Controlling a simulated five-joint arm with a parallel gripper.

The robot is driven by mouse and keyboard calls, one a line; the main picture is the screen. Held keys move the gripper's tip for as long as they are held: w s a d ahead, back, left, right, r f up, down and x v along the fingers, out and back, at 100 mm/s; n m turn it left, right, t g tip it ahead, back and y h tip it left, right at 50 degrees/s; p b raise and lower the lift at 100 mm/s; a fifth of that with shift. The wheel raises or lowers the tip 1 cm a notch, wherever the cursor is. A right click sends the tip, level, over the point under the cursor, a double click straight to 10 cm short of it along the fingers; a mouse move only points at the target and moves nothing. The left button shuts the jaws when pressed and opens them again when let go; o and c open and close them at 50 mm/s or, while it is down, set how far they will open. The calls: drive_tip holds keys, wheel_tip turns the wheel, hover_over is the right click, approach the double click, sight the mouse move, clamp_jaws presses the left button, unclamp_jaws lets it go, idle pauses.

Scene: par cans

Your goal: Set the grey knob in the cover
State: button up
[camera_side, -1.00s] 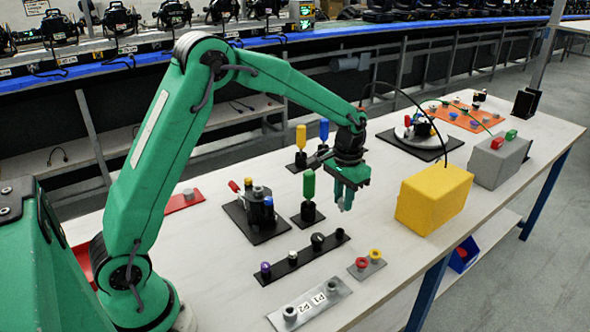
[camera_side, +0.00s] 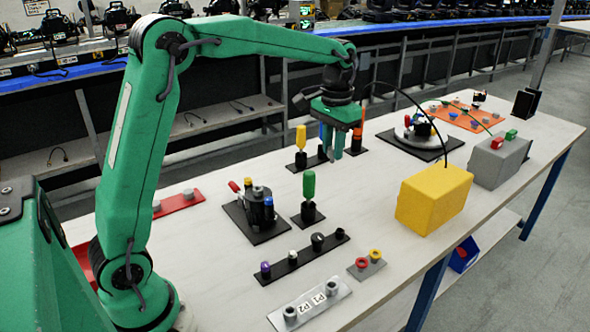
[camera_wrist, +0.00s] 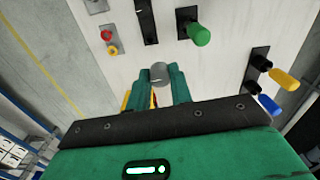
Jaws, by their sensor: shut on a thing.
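My gripper (camera_side: 346,153) is raised above the table, beside the yellow- and blue-handled tools in the side view. In the wrist view, its two green fingers (camera_wrist: 160,86) are shut on the grey knob (camera_wrist: 159,70), a short round piece held at the fingertips. The knob is too small to make out in the side view. I cannot tell for sure which thing is the cover. A metal plate (camera_side: 312,311) marked P1 and P2 carries grey round pieces near the front edge.
A green-handled tool (camera_side: 308,190) stands on a black base. A black multi-tool stand (camera_side: 259,229) and a black strip of knobs (camera_side: 298,258) are left of centre. A yellow box (camera_side: 435,198) and a grey box (camera_side: 497,165) stand right.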

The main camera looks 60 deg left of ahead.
drive_tip(key=s+a+n, duration=0.4)
drive_tip(key=s+a, duration=0.9)
drive_tip(key=a, duration=0.1)
drive_tip(key=shift+w+d+f, duration=0.1)
drive_tip(key=shift+w+f, duration=0.05)
drive_tip(key=shift+f, duration=1.2)
drive_tip(key=shift+w+f, duration=0.1)
drive_tip(key=shift+f, duration=1.2)
drive_tip(key=shift+f, duration=0.2)
drive_tip(key=shift+f, duration=2.6)
drive_tip(key=shift+f, duration=0.1)
drive_tip(key=o, duration=0.5)
